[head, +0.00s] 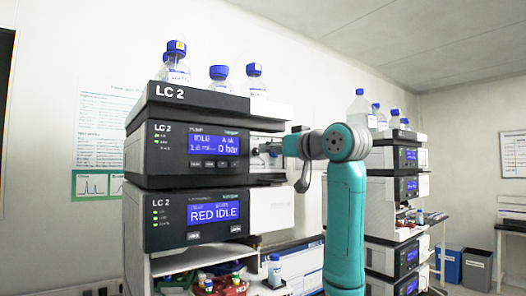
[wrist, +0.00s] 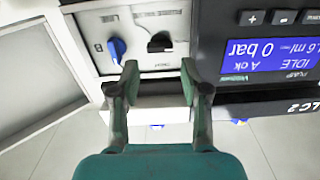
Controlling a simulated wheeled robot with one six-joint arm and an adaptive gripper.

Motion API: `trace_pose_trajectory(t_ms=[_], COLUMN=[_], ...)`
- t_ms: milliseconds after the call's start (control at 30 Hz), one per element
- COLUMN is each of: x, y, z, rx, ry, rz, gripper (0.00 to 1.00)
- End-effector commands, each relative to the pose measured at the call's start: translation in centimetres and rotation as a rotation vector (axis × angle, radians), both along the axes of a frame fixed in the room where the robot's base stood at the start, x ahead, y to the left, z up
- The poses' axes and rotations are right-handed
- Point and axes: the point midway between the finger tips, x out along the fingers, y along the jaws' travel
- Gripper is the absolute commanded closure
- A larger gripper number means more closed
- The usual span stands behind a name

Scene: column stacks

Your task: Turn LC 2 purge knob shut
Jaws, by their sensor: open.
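The LC 2 pump module (head: 180,168) shows IDLE and 0 bar on its display, which appears upside down in the wrist view (wrist: 262,52). Its light front panel (wrist: 140,22) carries a blue knob (wrist: 117,48) and a black fitting (wrist: 160,42). No readable label shows which is the purge knob; the blue one looks like a turning knob. My gripper (wrist: 159,72) is open and empty. Its fingertips are just below the black fitting in the wrist view, and the blue knob is left of the left finger. In the head view my gripper (head: 264,149) is at the module's right side, partly hiding the panel.
Blue-capped bottles (head: 176,66) stand on top of the LC 2 stack. A grey flat panel (wrist: 35,65) stands left of the knob in the wrist view. A second instrument stack (head: 405,188) stands at the right.

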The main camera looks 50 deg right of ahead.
Motion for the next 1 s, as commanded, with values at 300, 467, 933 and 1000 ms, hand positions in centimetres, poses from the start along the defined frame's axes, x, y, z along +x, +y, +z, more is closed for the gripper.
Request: trace_pose_trajectory(t_ms=[300, 467, 933, 1000], x=[3.9, 4.5, 4.5, 4.5], y=[-1.1, -1.3, -1.3, -1.3], z=[0.0, 0.0, 0.0, 0.0], rx=[0.0, 0.0, -0.001, 0.0], ry=[0.001, -0.001, -0.001, -0.001], rz=[0.0, 0.0, -0.001, -0.001], gripper=[0.54, 0.54, 1.0, 1.0])
